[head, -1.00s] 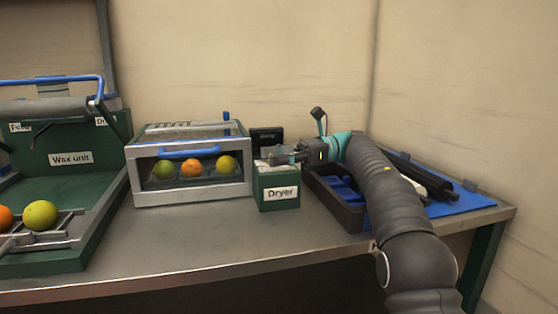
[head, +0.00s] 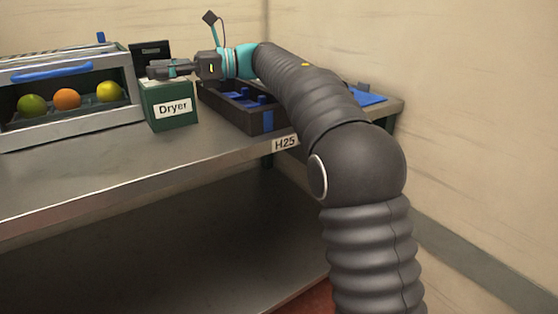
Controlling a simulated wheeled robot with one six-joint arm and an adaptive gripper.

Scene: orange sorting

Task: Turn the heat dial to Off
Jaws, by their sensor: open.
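The dryer's green control box (head: 170,106) carries a white label reading "Dryer" and stands to the right of the dryer cabinet (head: 70,127). The heat dial cannot be made out; my gripper covers the area over the top of the box. My gripper (head: 152,70) reaches in from the right, level, with its fingers pointing left over the box. It is open and I see nothing held in it. Whether the fingers touch anything on the box I cannot tell.
The cabinet holds a green fruit (head: 32,106), an orange (head: 67,99) and a yellow fruit (head: 109,92) behind a blue handle (head: 52,73). A dark tray (head: 237,112) with blue parts sits right of the box. The bench front (head: 110,175) is clear.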

